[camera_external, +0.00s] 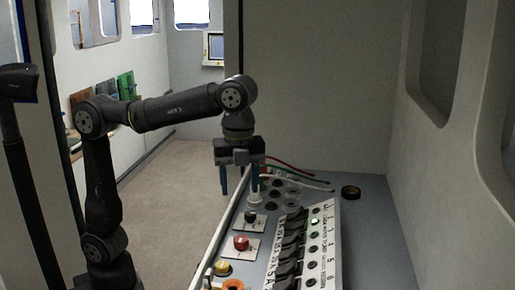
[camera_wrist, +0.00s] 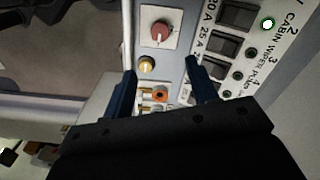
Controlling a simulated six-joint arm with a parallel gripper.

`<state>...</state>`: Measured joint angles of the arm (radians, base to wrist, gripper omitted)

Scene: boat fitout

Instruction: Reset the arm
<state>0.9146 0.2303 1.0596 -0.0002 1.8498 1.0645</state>
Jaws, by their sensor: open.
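My gripper (camera_external: 239,180) points down at the left edge of the switch console (camera_external: 358,238), near its far end. In the wrist view my gripper (camera_wrist: 160,82) shows two blue fingers spread apart with nothing held between them. One finger looks to be over the console's edge and the other over the panel. From these views I cannot tell whether either touches the surface.
The console carries a red knob (camera_external: 241,243), a black knob (camera_external: 250,217), a yellow knob (camera_external: 222,268) and a row of black rocker switches (camera_external: 290,235). A green light (camera_external: 315,222) is lit. Red, green and white cables (camera_external: 290,166) and a black round item (camera_external: 350,192) lie at the far end. Open floor (camera_external: 170,200) is left.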

